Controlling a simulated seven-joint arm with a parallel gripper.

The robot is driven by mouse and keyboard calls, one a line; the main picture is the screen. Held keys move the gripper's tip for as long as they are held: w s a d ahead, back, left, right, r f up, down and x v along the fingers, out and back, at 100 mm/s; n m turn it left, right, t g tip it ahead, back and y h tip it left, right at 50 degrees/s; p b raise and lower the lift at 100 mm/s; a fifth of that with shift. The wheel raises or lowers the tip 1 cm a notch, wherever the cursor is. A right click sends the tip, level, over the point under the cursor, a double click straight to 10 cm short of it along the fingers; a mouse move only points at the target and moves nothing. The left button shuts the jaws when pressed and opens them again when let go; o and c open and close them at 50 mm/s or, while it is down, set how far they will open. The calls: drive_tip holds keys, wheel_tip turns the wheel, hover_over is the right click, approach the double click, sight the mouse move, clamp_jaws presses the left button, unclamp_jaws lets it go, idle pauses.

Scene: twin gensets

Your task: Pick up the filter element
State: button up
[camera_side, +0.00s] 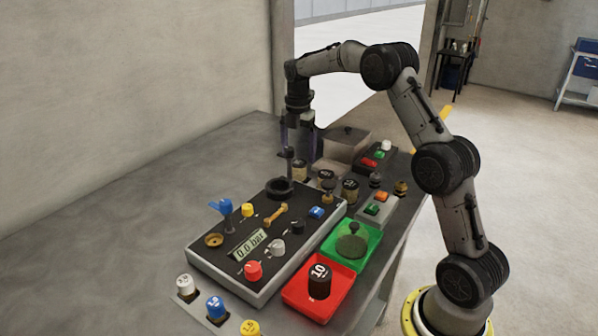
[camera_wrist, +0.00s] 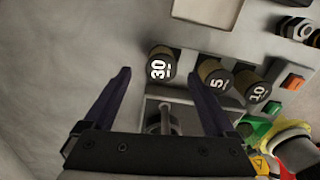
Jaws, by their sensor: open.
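The task's filter element is probably one of several short brown cylinders with black numbered caps, but I cannot tell which. In the wrist view they are marked 30 (camera_wrist: 160,65), 5 (camera_wrist: 215,76) and 10 (camera_wrist: 256,88), in a row on a grey rack. A similar dark one with a white number (camera_side: 319,281) stands in the red tray (camera_side: 296,306). My gripper (camera_side: 298,152) points down over the back of the panel near the row. In the wrist view, my gripper (camera_wrist: 160,76) is open and empty, with the 30 cylinder in line with the gap.
A black control panel (camera_side: 214,256) with knobs, a gauge display and a dark ring lies in front. A green tray (camera_side: 340,254) holds a round green piece. Switch boxes (camera_side: 376,209) and a grey lidded box (camera_side: 345,146) stand close by. The bench's left side is clear.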

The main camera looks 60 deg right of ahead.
sight(299, 163)
wheel_tip(299, 163, down, 4)
drive_tip(key=shift+s+f, duration=0.1)
drive_tip(key=shift+f, duration=0.1)
clamp_jaws()
idle(0.4)
